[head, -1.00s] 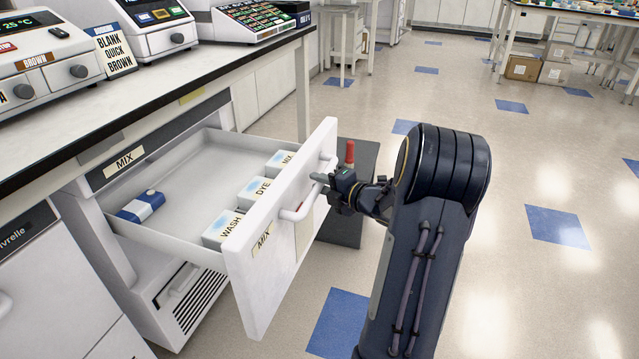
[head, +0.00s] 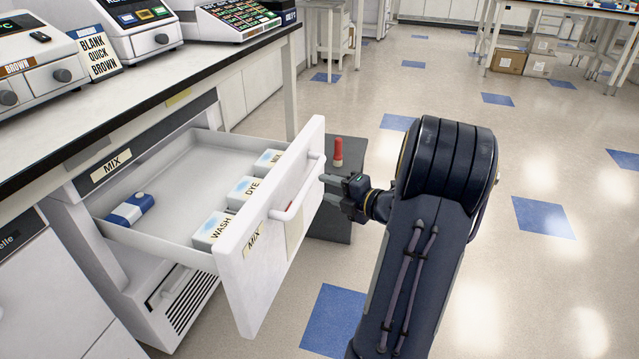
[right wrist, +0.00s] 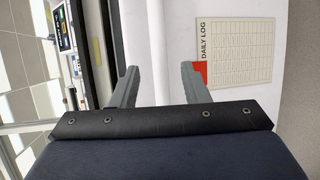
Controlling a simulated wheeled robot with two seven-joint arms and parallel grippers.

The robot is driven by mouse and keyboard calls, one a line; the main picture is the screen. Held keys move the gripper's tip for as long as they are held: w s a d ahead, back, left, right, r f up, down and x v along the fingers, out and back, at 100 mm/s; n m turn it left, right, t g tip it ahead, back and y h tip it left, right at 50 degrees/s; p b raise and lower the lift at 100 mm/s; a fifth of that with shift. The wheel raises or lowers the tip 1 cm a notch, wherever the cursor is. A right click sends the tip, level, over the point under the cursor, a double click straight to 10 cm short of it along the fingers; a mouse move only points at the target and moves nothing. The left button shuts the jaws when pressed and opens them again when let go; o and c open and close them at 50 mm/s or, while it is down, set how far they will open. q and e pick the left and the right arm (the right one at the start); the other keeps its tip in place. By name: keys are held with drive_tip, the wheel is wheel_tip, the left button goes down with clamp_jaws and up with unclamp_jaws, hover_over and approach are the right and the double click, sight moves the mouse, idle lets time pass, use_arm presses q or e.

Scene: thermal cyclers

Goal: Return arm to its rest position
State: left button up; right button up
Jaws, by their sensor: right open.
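My right arm reaches in from the lower right of the head view. Its gripper (head: 334,190) is open and empty, beside the outer face of the open MIX drawer (head: 248,292), just right of the drawer's handle (head: 300,190). My left gripper is not in view.
The drawer holds white boxes labelled WASH (head: 212,231), DYE (head: 243,191) and a third, plus a blue-and-white item (head: 131,209). A red-topped object (head: 338,152) stands behind the gripper. The bench (head: 75,128) is at left; open floor (head: 540,290) lies right.

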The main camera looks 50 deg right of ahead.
drive_tip(key=shift+s, duration=0.3)
drive_tip(key=shift+r, duration=0.1)
drive_tip(key=w+a+r+m+g+h, duration=0.1)
drive_tip(key=a+r+m+g+h, duration=0.35)
drive_tip(key=m, duration=0.85)
drive_tip(key=s+a+f+m+g+y, duration=0.1)
drive_tip(key=s+a+m+g+y, duration=0.3)
drive_tip(key=a, duration=0.6)
drive_tip(key=s+a+f+m+y, duration=0.1)
drive_tip(key=s+a+f+y, duration=0.1)
drive_tip(key=s+a, duration=0.6)
drive_tip(key=s+a+f+m+g+y, duration=0.1)
drive_tip(key=s+a+m+g+y, duration=0.2)
drive_tip(key=a, duration=0.8)
wheel_tip(320, 180, up, 28)
drive_tip(key=t+p, duration=0.1)
drive_tip(key=p, duration=2.8)
drive_tip(key=shift+s+d+r+h, duration=0.15)
drive_tip(key=shift+s+d+h, duration=0.1)
drive_tip(key=shift+s+h, duration=0.1)
